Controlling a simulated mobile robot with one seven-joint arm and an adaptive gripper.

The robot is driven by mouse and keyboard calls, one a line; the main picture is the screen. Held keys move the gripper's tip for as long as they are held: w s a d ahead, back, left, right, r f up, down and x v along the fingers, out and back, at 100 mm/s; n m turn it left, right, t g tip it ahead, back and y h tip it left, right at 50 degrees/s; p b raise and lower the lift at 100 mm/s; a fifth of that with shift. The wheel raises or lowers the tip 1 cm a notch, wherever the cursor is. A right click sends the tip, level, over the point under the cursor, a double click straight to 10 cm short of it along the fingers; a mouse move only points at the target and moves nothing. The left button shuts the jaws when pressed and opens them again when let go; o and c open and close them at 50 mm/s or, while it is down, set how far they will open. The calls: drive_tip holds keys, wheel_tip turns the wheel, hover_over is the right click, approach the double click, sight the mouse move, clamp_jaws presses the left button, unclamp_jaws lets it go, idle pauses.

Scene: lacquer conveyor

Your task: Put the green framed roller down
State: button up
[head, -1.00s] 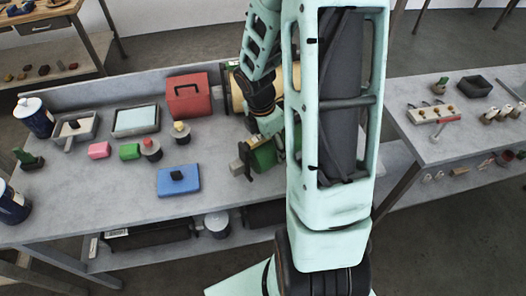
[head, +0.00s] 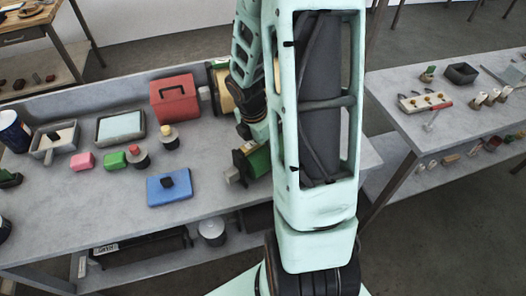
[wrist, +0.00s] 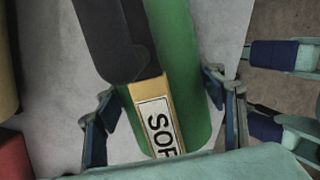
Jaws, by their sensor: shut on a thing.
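The green framed roller (head: 257,161) shows in the head view over the right part of the left bench, partly hidden by my arm. In the wrist view, the roller (wrist: 187,75) is a green cylinder with a dark part and a tan strip with a white label reading "SOF". My gripper (wrist: 165,108) has one blue-padded finger on each side of the roller and is shut on it. In the head view my gripper is mostly hidden behind my arm. I cannot tell whether the roller touches the bench top.
A blue box (head: 170,190) with a black knob lies left of the roller. A red box (head: 174,101) and a yellowish roller (head: 221,90) stand behind. Trays, pots and small blocks fill the back left. Bare bench (head: 110,215) lies at the front. A second bench (head: 400,125) stands right.

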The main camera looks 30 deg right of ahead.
drive_tip(key=o, duration=1.4)
drive_tip(key=r, duration=0.4)
drive_tip(key=a+r+p, duration=0.1)
drive_tip(key=r, duration=0.3)
drive_tip(key=a+r+p, duration=0.1)
drive_tip(key=r, duration=0.3)
drive_tip(key=shift+s+a, duration=0.15)
drive_tip(key=shift+s, duration=0.05)
drive_tip(key=shift+f, duration=0.1)
